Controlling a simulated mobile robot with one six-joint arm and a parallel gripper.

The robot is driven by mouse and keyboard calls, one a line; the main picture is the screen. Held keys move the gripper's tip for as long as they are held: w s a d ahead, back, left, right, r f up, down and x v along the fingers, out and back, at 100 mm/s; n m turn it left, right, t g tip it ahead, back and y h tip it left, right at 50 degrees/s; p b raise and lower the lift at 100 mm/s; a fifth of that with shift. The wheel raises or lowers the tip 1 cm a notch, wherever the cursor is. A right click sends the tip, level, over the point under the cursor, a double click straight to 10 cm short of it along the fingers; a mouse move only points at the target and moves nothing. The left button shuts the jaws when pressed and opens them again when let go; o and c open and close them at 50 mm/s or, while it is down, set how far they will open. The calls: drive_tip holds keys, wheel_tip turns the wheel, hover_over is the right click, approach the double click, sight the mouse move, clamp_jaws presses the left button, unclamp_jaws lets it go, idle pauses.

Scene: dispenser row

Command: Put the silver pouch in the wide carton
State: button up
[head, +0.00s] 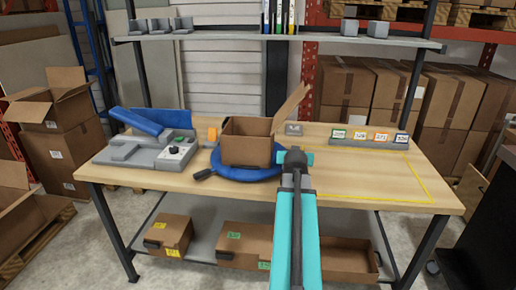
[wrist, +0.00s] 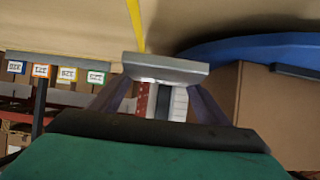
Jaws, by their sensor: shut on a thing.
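A brown carton (head: 247,150) with a raised flap stands on a blue turntable (head: 240,174) on the workbench; I take it for the wide carton. My gripper (head: 296,156) is just right of the carton in the head view. In the wrist view my gripper (wrist: 165,88) is shut on a flat silver-grey thing (wrist: 165,68), likely the silver pouch, held across the fingertips. The carton's side (wrist: 278,112) and the turntable edge (wrist: 260,47) are at the right there, apart from the held thing. In the head view my arm hides the held thing.
A grey sealing device (head: 150,148) with a blue arm stands left of the turntable. A small grey block (head: 293,128) and a row of number cards (head: 370,136) are at the bench's back. The yellow-outlined area (head: 375,175) at right is clear.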

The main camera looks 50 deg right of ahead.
drive_tip(key=shift+w, duration=0.15)
drive_tip(key=p, duration=0.2)
approach(307, 151)
drive_tip(key=shift+w+d+r, duration=0.45)
drive_tip(key=shift+w+d, duration=0.25)
drive_tip(key=shift+d, duration=0.05)
drive_tip(key=shift+w+d+r, duration=0.45)
drive_tip(key=shift+w+d, duration=0.25)
drive_tip(key=shift+d, duration=0.1)
drive_tip(key=shift+f+p, duration=0.5)
drive_tip(key=shift+f, duration=1.3)
drive_tip(key=shift+f, duration=0.15)
drive_tip(key=o, duration=1.1)
